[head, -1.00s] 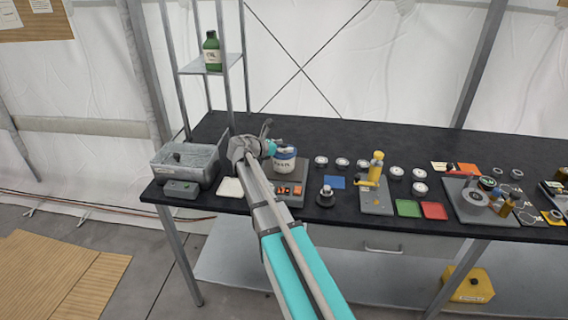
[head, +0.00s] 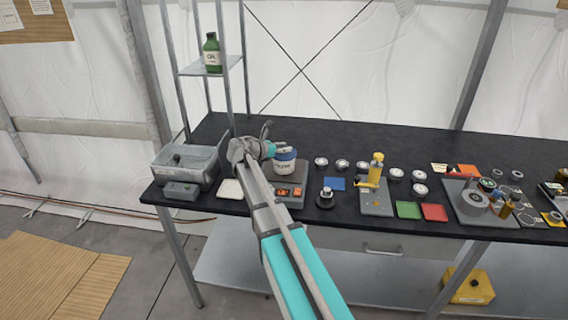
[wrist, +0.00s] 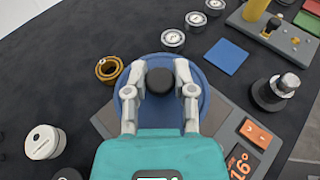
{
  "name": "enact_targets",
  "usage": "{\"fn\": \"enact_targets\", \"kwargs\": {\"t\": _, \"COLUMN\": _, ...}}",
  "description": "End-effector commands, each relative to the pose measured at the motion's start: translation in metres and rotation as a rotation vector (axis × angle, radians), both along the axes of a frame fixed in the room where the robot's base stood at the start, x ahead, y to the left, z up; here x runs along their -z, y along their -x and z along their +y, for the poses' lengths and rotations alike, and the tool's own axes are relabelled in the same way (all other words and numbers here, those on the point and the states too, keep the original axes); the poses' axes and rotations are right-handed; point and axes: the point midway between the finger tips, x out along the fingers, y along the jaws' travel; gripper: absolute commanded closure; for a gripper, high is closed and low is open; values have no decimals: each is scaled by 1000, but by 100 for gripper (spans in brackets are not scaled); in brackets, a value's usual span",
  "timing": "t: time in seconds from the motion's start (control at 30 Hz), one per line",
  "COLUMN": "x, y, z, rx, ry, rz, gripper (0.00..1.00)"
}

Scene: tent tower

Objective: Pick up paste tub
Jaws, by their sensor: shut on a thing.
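The paste tub (head: 284,167) is white with a blue lid and a printed label. It is at the grey heating plate (head: 299,176) on the left part of the black bench. In the wrist view I look down on its blue lid (wrist: 160,111) with a black knob (wrist: 160,81) in the middle. My gripper (wrist: 160,76) has one finger on each side of the knob and is shut on it. In the head view my gripper (head: 270,148) reaches the tub from the left. I cannot tell whether the tub touches the plate.
A grey bath (head: 186,163) stands to the left. A dark knobbed weight (wrist: 275,92), a blue square (wrist: 227,56), several white-topped discs (wrist: 172,39) and a brass ring (wrist: 108,69) are nearby. A yellow-topped stand (head: 376,180) is farther right. A shelf holds a green bottle (head: 212,54).

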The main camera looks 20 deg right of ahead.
Motion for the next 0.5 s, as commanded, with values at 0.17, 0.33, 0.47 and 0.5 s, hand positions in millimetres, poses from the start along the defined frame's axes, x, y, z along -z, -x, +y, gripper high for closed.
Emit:
{"fn": "enact_targets", "kwargs": {"t": 0.17, "x": 0, "y": 0, "z": 0, "rx": 0, "ry": 1, "rz": 0, "gripper": 100}}
{"fn": "enact_targets", "kwargs": {"t": 0.33, "x": 0, "y": 0, "z": 0, "rx": 0, "ry": 1, "rz": 0, "gripper": 100}}
{"fn": "enact_targets", "kwargs": {"t": 0.47, "x": -2, "y": 0, "z": 0, "rx": 0, "ry": 1, "rz": 0, "gripper": 100}}
{"fn": "enact_targets", "kwargs": {"t": 0.5, "x": -3, "y": 0, "z": -1, "rx": 1, "ry": 1, "rz": 0, "gripper": 100}}
